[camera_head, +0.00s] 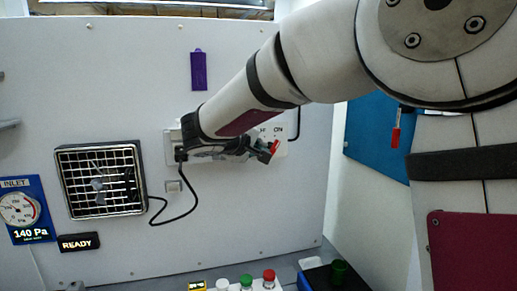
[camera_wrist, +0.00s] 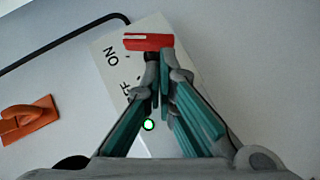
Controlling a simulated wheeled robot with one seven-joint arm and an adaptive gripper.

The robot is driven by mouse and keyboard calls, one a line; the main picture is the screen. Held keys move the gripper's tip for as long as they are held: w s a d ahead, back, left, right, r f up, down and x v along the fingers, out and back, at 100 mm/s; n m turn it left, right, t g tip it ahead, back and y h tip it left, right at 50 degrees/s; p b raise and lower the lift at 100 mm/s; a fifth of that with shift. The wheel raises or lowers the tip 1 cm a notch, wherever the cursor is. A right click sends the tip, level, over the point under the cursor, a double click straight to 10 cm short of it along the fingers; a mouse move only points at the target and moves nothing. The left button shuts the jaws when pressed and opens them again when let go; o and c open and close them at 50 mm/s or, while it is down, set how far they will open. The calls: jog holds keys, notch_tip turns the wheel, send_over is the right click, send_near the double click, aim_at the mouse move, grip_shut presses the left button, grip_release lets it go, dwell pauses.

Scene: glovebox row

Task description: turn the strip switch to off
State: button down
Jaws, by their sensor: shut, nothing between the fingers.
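The strip switch is a red lever (camera_wrist: 148,41) on a white plate (camera_wrist: 122,76) lettered ON and OFF, with a lit green lamp (camera_wrist: 148,125). In the head view the lever (camera_head: 274,148) shows tilted below the ON lettering; the arm partly covers the OFF lettering and the plate's left part. My gripper (camera_wrist: 153,62) is shut and empty, its fingertips right at the lever's underside in the wrist view. It also shows in the head view (camera_head: 262,152), just left of the lever. I cannot tell whether the tips touch the lever.
A black cable (camera_head: 176,219) hangs from the plate's left end towards a fan grille (camera_head: 100,178). A purple tag (camera_head: 199,71) hangs above. Several capped bottles, including a red-capped one (camera_head: 269,276), stand below. An orange piece (camera_wrist: 28,120) shows left in the wrist view.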

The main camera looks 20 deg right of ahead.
jog(key=shift+d+f+b, duration=0.15)
jog(key=shift+f+b, duration=0.1)
jog(key=shift+b, duration=0.35)
jog(key=f+n+t+h+b, duration=0.1)
jog(key=b, duration=0.4)
jog(key=n+h+b, duration=0.2)
jog(key=b, duration=0.3)
jog(key=shift+d+f+t+b, duration=0.15)
jog(key=shift+f+t+b, duration=0.2)
jog(key=shift+t+b, duration=0.05)
jog(key=shift+b, duration=0.3)
